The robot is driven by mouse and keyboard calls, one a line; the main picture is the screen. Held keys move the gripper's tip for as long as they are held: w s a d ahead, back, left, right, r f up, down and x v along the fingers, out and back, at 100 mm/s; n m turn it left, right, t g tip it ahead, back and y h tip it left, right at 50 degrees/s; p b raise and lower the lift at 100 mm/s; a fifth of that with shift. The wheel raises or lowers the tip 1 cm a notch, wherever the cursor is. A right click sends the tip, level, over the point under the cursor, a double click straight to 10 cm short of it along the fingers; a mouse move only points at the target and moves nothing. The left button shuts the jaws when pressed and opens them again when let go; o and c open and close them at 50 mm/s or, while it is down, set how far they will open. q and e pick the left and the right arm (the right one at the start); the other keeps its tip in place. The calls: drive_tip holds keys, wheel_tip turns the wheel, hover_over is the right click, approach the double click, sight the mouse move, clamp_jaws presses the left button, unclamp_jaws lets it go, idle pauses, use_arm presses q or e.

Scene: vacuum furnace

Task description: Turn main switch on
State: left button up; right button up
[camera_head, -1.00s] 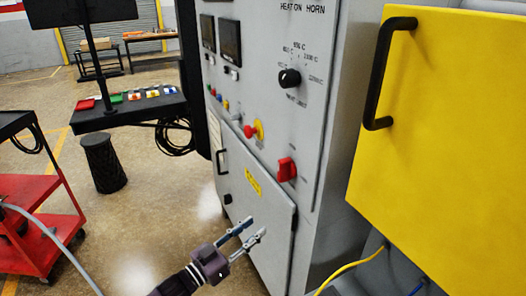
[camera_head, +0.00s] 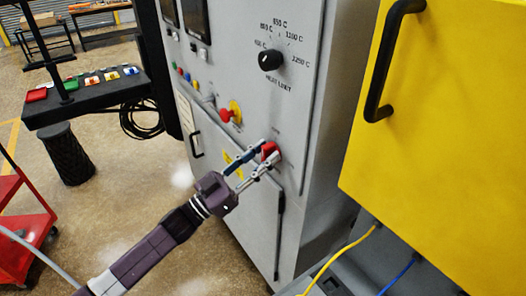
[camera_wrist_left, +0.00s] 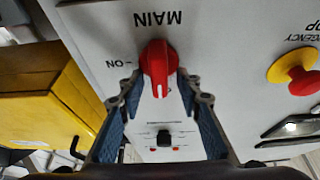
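The red main switch (camera_head: 269,149) is a knob on the grey cabinet front. In the left wrist view the main switch (camera_wrist_left: 158,66) shows upside down below the word MAIN, with an ON mark to its left; its white pointer mark faces down the picture, away from MAIN and not at ON. My left gripper (camera_head: 267,152) reaches up to the knob. In the left wrist view its open fingers (camera_wrist_left: 160,92) stand on either side of the knob, with gaps seemingly left on both sides. My right gripper is not in view.
A red emergency stop on yellow (camera_head: 231,113) sits left of the switch, and a black heat-limit dial (camera_head: 271,60) above. A yellow box with a black handle (camera_head: 386,60) stands close on the right. A black door handle (camera_head: 195,142) juts out at left.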

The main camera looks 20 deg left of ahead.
use_arm(q)
drive_tip(key=shift+d, duration=0.1)
drive_tip(key=c, duration=0.5)
clamp_jaws()
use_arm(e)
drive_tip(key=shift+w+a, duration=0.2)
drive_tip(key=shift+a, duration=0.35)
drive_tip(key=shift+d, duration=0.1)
